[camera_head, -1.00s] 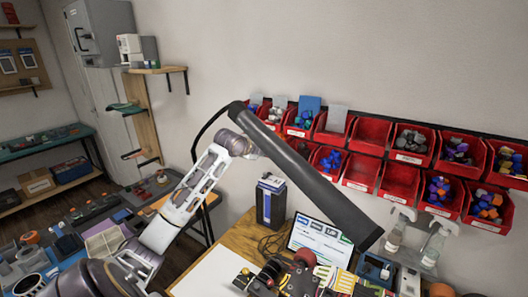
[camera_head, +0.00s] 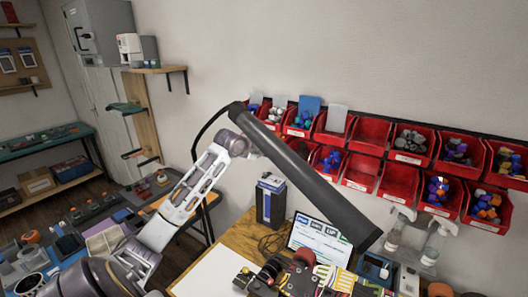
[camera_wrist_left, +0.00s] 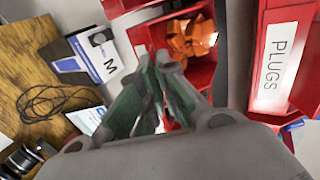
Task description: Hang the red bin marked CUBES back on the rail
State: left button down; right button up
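Red bins hang in two rows on the wall rail (camera_head: 482,133) in the head view. I cannot read a CUBES label on any of them, so I cannot tell which bin is meant. In the left wrist view my left gripper (camera_wrist_left: 160,65) has its green-padded fingers angled together, tips close, in front of a red bin (camera_wrist_left: 202,74) holding orange pieces (camera_wrist_left: 188,40). I cannot tell whether the tips grip its edge. In the head view this gripper is hidden behind the black lamp bar.
A red bin labelled PLUGS (camera_wrist_left: 283,62) is close on the right in the wrist view. The black lamp bar (camera_head: 310,190) crosses before the bins. Below are a dark box (camera_head: 270,202), a screen (camera_head: 320,240), spray bottles (camera_head: 432,242) and cluttered bench parts.

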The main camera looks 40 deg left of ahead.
pick_arm(q)
jog(key=shift+f, duration=0.75)
dwell(0.3)
dwell(0.4)
jog(key=c, duration=1.6)
grip_release()
jog(key=shift+o, duration=0.2)
jog(key=shift+s, duration=0.1)
jog(key=v, duration=1.1)
jog(key=shift+s+r, duration=0.3)
jog(key=shift+d, duration=0.1)
